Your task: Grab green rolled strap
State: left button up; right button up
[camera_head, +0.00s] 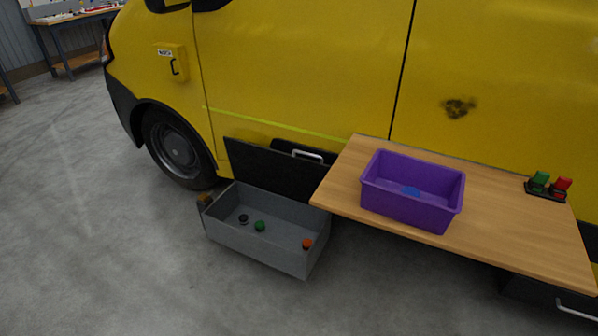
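A small round green item (260,226), which looks like the green rolled strap, lies on the floor of an open grey box (243,240). A black round item (243,219) lies to its left and an orange one (307,244) to its right, in the same box. The box's dark lid (270,170) stands raised at the back. Neither of my grippers shows in the head view.
A wooden table (500,225) stands right of the box, with a purple bin (408,209) holding something blue (411,191). A black holder with green and red items (546,196) sits at its right. A yellow van (290,70) stands behind. Floor in front of the box is clear.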

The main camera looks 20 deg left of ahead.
aim_at(260, 225)
jog(key=i+j, duration=0.15)
jog(key=j, duration=0.15)
jog(key=i+j, duration=0.15)
jog(key=j, duration=0.15)
jog(key=i+j+z, duration=0.1)
jog(key=i+j, duration=0.25)
jog(key=j, duration=0.3)
jog(key=i+j+z, duration=0.1)
jog(key=j, duration=0.2)
